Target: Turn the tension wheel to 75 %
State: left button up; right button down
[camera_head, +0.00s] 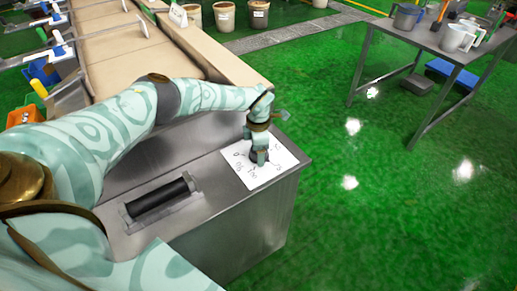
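A white dial plate (275,176) with dark markings lies on the flat steel top of a cabinet, near its right end. The markings are too small to read surely. A small dark part of the tension wheel (250,156) shows at the middle of the plate. My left gripper (260,160) points down over the wheel and hides most of it. It is at or touching the wheel, but I cannot tell whether its fingers are closed on it. The wheel's setting cannot be read. My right gripper is not in view.
A black roller (158,198) sits in a recess of the steel cabinet top (215,205). A beige conveyor (130,55) runs behind. A metal table (420,35) with jugs stands at the upper right. Buckets (224,16) stand at the back.

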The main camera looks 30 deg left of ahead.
pick_arm(q)
notch_tip(320, 180, up, 16)
jog(key=p, duration=0.3)
jog(key=shift+r+p, duration=0.15)
jog(key=shift+p, duration=0.25)
